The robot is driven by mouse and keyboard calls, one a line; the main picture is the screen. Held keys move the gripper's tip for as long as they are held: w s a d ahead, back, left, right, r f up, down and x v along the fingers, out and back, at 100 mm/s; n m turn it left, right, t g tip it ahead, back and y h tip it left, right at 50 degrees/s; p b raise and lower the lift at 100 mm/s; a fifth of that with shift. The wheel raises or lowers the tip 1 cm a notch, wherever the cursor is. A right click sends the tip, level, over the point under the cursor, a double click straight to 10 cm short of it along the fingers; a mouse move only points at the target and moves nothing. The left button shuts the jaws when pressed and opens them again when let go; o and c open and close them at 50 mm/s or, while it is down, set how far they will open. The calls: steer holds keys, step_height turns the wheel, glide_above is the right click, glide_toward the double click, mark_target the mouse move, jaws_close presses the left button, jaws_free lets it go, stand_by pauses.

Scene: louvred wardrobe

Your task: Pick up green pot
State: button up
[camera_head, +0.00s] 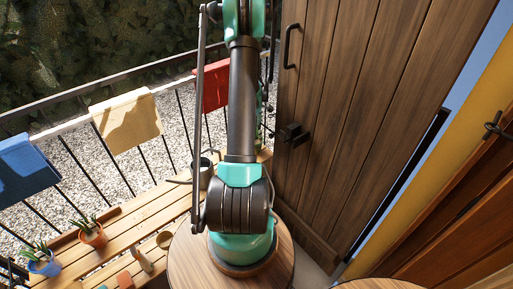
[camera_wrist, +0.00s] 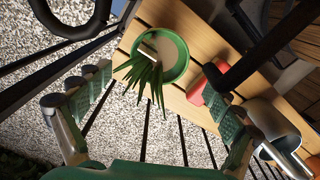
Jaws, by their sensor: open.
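The green pot (camera_wrist: 176,50) shows in the wrist view as a round green rim, with long spiky leaves spilling toward the lower left. It rests on wooden slats near their edge. My gripper (camera_wrist: 158,80) is open, with its two padded fingers wide apart to the left and right. The leaves hang in the gap between the fingers in the picture, and the pot's rim lies just above it. I see nothing held, and cannot tell the distance to the pot. In the head view I cannot make out the green pot or my fingers; my arm covers part of the bench.
The wrist view shows a red block (camera_wrist: 203,90) and a grey vessel (camera_wrist: 272,118) near the right finger. The head view shows an orange pot (camera_head: 93,236) and blue pot (camera_head: 45,264) on the slatted bench (camera_head: 120,225), a railing with cloths, and a wooden door (camera_head: 365,110) at right.

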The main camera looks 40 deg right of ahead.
steer(key=shift+d+f, duration=0.1)
steer(key=shift+f, duration=2.7)
steer(key=c, duration=2)
steer(key=shift+r, duration=0.1)
